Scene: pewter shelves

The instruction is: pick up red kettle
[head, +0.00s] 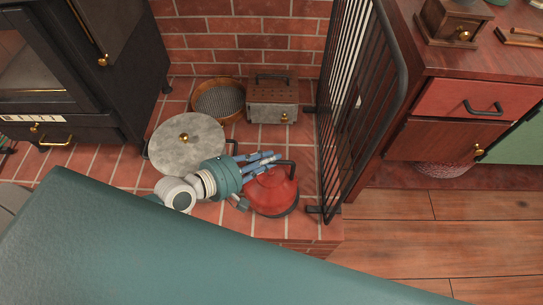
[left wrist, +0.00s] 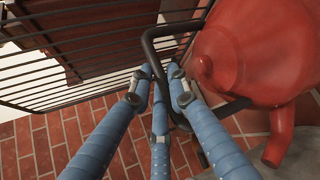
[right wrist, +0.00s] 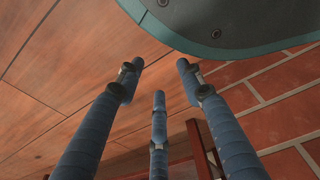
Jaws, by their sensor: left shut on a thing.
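The red kettle (head: 270,193) stands on the brick hearth beside a grey round lid, with its dark handle at the top. My left gripper (head: 262,163) reaches it from the left, its blue fingers at the kettle's handle. In the left wrist view the red kettle (left wrist: 255,55) fills the upper right, and my left gripper (left wrist: 160,85) has its fingers around the dark handle (left wrist: 155,45), shut on it. My right gripper (right wrist: 157,75) shows only in the right wrist view, with its fingers spread apart and nothing between them, above the wooden floor.
A grey pot with lid (head: 185,140), a round sieve (head: 218,98) and a metal box grater-like warmer (head: 272,103) stand behind on the hearth. A black fire guard (head: 345,110) rises close on the right. A black stove (head: 70,80) stands at left, a drawer cabinet (head: 465,110) at right.

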